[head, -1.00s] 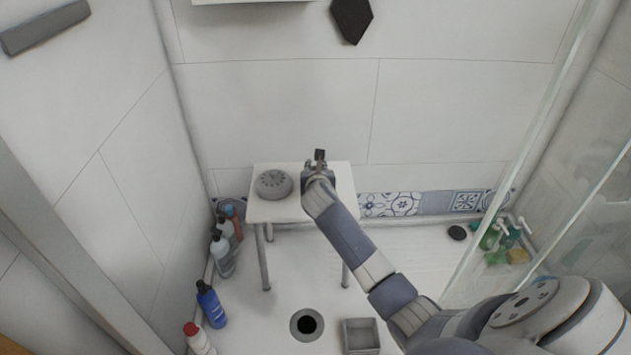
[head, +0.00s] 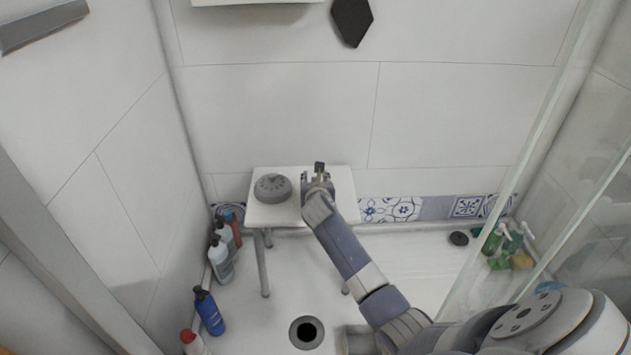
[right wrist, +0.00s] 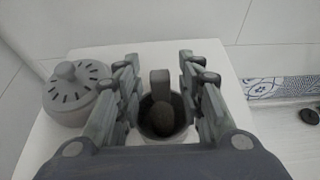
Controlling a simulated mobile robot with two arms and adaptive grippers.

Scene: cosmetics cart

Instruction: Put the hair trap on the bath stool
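The hair trap (head: 272,188), a round grey dome with dark slots and a knob, sits on the left part of the white bath stool (head: 268,215). It also shows at the left of the right wrist view (right wrist: 77,92). My right gripper (head: 318,178) is over the right part of the stool, to the right of the hair trap and apart from it. In the right wrist view its fingers (right wrist: 160,90) are spread, with nothing gripped. My left gripper is not in view.
Several bottles (head: 221,262) stand along the left wall. An open drain hole (head: 307,332) is in the floor in front of the stool. A glass screen, a dark round item (head: 458,238) and green bottles (head: 492,240) are at right. A grey box (head: 358,340) is partly hidden by my arm.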

